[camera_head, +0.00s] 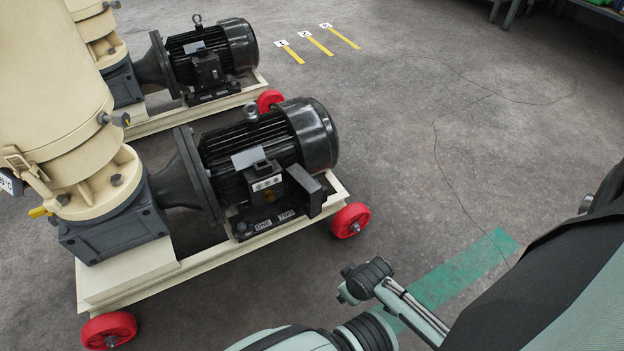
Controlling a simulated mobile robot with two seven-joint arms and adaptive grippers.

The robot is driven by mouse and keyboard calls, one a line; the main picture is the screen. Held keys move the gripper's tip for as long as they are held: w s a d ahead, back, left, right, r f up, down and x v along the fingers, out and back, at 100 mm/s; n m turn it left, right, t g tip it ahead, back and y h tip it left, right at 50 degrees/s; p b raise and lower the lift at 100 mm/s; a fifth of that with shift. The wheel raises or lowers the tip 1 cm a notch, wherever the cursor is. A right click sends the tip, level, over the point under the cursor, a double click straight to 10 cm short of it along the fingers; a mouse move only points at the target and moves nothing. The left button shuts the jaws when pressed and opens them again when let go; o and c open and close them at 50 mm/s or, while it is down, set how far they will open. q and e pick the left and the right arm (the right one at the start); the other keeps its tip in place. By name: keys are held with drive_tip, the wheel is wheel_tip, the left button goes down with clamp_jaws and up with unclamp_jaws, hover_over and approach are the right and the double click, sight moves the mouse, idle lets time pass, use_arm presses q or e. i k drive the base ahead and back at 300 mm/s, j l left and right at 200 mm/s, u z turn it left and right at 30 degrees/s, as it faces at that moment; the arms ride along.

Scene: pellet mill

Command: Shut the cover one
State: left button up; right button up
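The near cream pellet mill carries a black ribbed motor (265,150) with a terminal box (267,183) on its side facing me. A grey plate (248,158) stands tilted above the box, and pale terminals show below it. A dark flap (306,188) sticks out at the box's right. Below are the labels ONE (263,225) and TWO (287,215). I cannot tell for sure which flap belongs to which label. Parts of my arms show at the bottom and right, apart from the motor. No gripper fingertips can be made out.
A second mill with a similar motor (210,60) stands behind. The near base frame (180,272) has red wheels (350,220) at its corners. The concrete floor right of it is open, with a green strip (450,275) and several numbered yellow marks (318,45).

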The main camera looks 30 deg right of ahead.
sight(303, 189)
drive_tip(key=l+u, duration=0.2)
drive_tip(key=l, duration=0.45)
drive_tip(key=l+u, duration=0.15)
drive_tip(key=l, duration=0.5)
drive_tip(key=l+u, duration=0.2)
drive_tip(key=l, duration=0.5)
drive_tip(key=l+u, duration=0.15)
drive_tip(key=l, duration=0.5)
drive_tip(key=k+l+u, duration=0.2)
drive_tip(key=l, duration=0.45)
drive_tip(key=l+z, duration=0.35)
drive_tip(key=i+l, duration=0.05)
drive_tip(key=l, duration=0.05)
